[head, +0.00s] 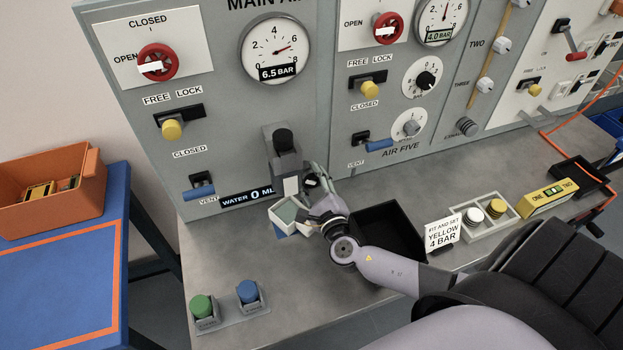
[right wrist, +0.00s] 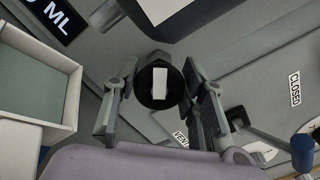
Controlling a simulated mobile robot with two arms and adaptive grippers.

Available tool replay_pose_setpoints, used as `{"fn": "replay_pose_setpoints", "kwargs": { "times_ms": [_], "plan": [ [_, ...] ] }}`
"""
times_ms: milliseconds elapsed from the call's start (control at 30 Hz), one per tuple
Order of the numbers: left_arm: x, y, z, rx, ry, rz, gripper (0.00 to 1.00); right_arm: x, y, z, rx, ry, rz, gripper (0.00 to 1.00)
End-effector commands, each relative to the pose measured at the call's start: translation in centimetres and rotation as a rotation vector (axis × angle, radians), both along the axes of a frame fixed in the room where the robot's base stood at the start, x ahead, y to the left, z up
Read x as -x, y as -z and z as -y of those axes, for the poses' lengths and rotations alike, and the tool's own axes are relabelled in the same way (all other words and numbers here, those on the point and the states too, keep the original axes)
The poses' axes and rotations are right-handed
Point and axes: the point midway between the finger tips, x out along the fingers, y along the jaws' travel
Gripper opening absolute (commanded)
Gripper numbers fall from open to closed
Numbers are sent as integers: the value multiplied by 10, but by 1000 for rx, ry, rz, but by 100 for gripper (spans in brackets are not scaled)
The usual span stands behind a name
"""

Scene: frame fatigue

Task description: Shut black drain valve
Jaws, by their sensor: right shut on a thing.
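The black drain valve (head: 312,182) is a round black knob with a white bar across its face, low on the grey panel. In the right wrist view the valve (right wrist: 160,97) sits between my two fingers, with its white bar standing nearly upright in the picture. My right gripper (head: 314,184) is shut on the valve; its fingers (right wrist: 160,105) hide part of the knob's sides in the head view. A white open box (head: 272,215) stands just below and left of the gripper. The label on its left reads WATER 0 ML (head: 247,196). My left gripper is not in view.
A grey block with a black cap (head: 283,139) juts out just above the gripper. A black open tray (head: 405,214) lies right of my wrist. Green (head: 202,306) and blue (head: 247,291) buttons stand at the front left of the bench. The bench's middle front is clear.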

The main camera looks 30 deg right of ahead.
Motion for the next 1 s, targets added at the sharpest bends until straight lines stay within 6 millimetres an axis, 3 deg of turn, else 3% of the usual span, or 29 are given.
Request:
{"fn": "replay_pose_setpoints", "kwargs": {
  "times_ms": [467, 1000],
  "plan": [
    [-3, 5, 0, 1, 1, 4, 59, 0, 2, 0, -76, 0, 17, 10],
    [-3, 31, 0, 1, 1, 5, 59, 1, 3, 1, -523, -1, 125, 10]
  ]
}}
